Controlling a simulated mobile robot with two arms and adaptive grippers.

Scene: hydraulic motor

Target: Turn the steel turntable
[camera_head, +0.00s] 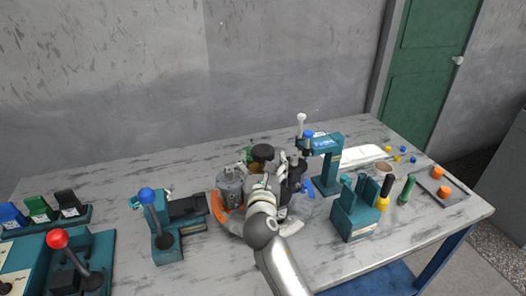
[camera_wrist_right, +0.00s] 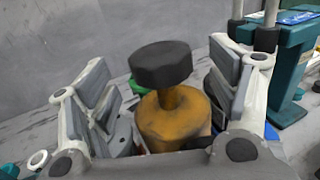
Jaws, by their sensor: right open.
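The steel turntable (camera_head: 300,211) seems to be the grey round plate on the table's middle, mostly hidden under my right arm and the parts on it. A black knob (camera_head: 263,153) tops a brownish-yellow cylinder on it. My right gripper (camera_head: 264,173) is over this cluster. In the right wrist view, the open gripper (camera_wrist_right: 165,78) has its fingers on either side of the black knob (camera_wrist_right: 160,64) and yellow cylinder (camera_wrist_right: 174,118), with gaps showing. I cannot tell whether anything touches. My left gripper is out of view.
A grey motor part (camera_head: 230,186) stands left of my gripper. A blue-knobbed lever unit (camera_head: 165,238) is farther left, a red-knobbed lever (camera_head: 60,240) beyond it. A teal press (camera_head: 327,165) and a teal tool holder (camera_head: 355,218) stand to the right.

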